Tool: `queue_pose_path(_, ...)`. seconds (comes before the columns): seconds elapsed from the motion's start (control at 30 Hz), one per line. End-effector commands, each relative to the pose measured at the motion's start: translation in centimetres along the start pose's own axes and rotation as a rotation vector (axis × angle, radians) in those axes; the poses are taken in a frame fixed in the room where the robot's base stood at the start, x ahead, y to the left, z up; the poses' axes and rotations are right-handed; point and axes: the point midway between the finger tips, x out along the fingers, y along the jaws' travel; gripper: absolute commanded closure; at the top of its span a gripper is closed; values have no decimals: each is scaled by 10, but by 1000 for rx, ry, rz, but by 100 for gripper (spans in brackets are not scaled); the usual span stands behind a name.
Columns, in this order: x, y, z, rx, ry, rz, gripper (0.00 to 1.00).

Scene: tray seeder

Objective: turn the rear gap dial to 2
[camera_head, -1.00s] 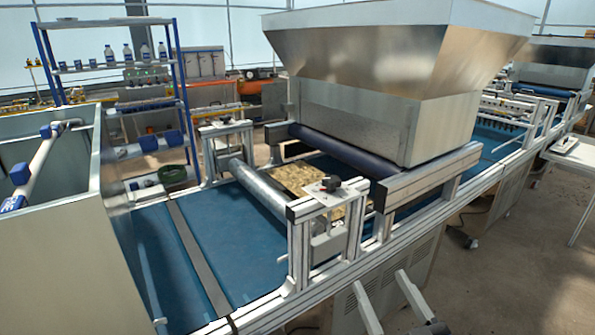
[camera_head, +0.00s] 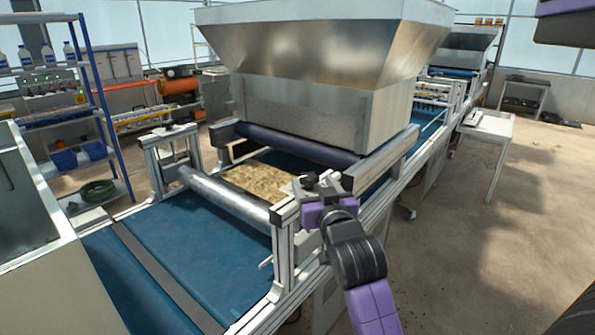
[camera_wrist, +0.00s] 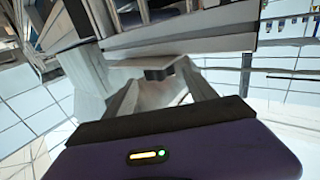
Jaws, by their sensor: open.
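One gap dial, a dark knob on a light plate, sits on the near roller post; in the wrist view the dark knob (camera_wrist: 158,74) shows ahead, between my fingers. In the head view my gripper (camera_head: 312,186) is at the top of that post and largely covers this dial. My gripper also shows in the wrist view (camera_wrist: 150,82), its grey fingers spread apart, open. I cannot tell whether they touch the knob. A second dial (camera_head: 164,130) is on the far roller post, small and clear of my gripper. No dial number is readable.
The steel roller (camera_head: 225,197) spans the blue belt (camera_head: 190,255) between the posts. A large metal hopper (camera_head: 310,95) stands just behind my gripper. A brown-filled tray (camera_head: 256,180) lies on the belt. Clear floor (camera_head: 455,245) is to the right.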

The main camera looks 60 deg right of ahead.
Motion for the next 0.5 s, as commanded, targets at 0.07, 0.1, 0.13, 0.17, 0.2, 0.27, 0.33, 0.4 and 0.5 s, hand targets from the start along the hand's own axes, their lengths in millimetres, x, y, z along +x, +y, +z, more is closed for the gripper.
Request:
queue_pose_path(0.07,9,0,-2,2,2,1,35)
queue_pose_path(0.1,15,0,-2,2,2,1,35)
queue_pose_path(0.13,19,0,-2,2,2,1,35)
queue_pose_path(0.17,24,0,-3,2,2,1,35)
queue_pose_path(0.2,31,0,-2,3,2,0,35)
queue_pose_path(0.27,40,0,-2,3,2,-1,35)
queue_pose_path(0.33,50,0,-3,3,3,-1,35)
queue_pose_path(0.4,59,0,-2,2,2,-1,35)
queue_pose_path(0.5,68,0,-2,1,3,-1,35)
